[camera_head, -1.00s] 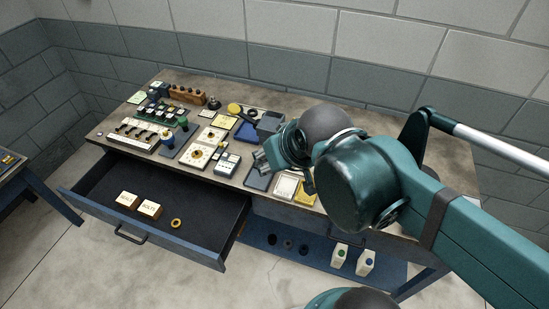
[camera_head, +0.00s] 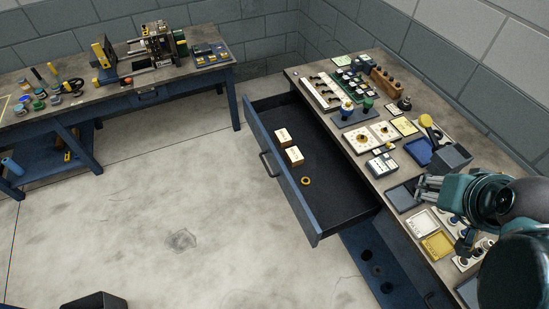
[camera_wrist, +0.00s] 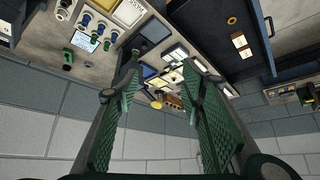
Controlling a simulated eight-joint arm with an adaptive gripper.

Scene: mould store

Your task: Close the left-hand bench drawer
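The left-hand bench drawer (camera_head: 318,180) is pulled well out of the bench (camera_head: 420,235) in the head view. Its blue front carries a dark handle (camera_head: 268,164). Two small labelled boxes and a yellow ring (camera_head: 306,181) lie inside it. The open drawer also shows upside down at the top of the wrist view (camera_wrist: 206,30). My gripper (camera_head: 424,188) is above the bench top, to the right of the drawer and apart from it. In the wrist view its two green-padded fingers (camera_wrist: 165,92) stand wide apart with nothing between them.
The bench top holds switch panels, trays and a wooden block (camera_head: 389,80) with dark knobs. A second bench (camera_head: 120,88) with a machine stands at the back left. A dark bin (camera_head: 95,301) is on the floor at bottom left. The floor before the drawer is clear.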

